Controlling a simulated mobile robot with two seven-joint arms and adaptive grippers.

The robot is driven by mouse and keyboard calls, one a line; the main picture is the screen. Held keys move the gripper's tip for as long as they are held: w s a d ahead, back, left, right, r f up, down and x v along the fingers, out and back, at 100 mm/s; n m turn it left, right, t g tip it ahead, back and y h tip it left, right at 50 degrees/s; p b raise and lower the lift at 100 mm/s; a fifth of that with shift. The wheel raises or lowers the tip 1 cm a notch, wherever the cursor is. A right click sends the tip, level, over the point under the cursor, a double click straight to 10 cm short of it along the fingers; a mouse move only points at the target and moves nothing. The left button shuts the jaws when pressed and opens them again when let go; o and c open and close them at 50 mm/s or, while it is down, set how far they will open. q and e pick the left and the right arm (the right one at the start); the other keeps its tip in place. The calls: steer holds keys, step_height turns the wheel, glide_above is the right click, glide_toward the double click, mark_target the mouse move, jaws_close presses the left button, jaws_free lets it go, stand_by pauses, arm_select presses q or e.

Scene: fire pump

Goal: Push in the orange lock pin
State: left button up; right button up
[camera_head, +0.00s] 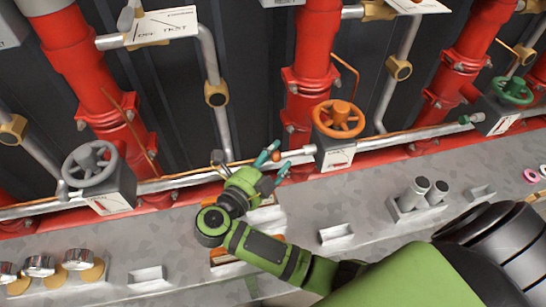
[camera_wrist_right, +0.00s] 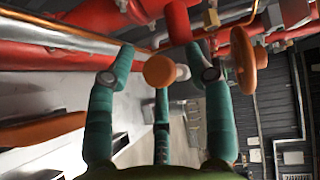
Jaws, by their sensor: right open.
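The orange lock pin shows in the right wrist view as a round orange knob (camera_wrist_right: 159,71), end-on between my fingertips. In the head view its small orange end (camera_head: 277,156) is on the left end of a grey rod, beside the box under the orange handwheel (camera_head: 338,119). My green right gripper (camera_head: 274,162) is open, its teal fingers on either side of the knob. In the right wrist view the gripper (camera_wrist_right: 162,68) has spread fingers, with a third finger below the knob. Whether any finger touches the knob I cannot tell. My left gripper is out of view.
A grey handwheel (camera_head: 91,163) is at the left and a green one (camera_head: 512,91) at the right. Red vertical pipes (camera_head: 307,75) and a horizontal pipe run behind. The grey ledge (camera_head: 110,245) below carries gauges (camera_head: 78,258) and two grey cylinders (camera_head: 422,186).

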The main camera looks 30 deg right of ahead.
mark_target(289, 155)
jaws_close()
steer(key=shift+d, duration=0.15)
steer(key=shift+s+d+r+p, duration=0.1)
steer(key=shift+s+d+p, duration=0.2)
steer(key=shift+d, duration=0.5)
steer(key=shift+s+d+p, duration=0.1)
steer(key=shift+d+p, duration=0.25)
steer(key=shift+d, duration=0.4)
jaws_free()
steer(key=shift+d, duration=0.1)
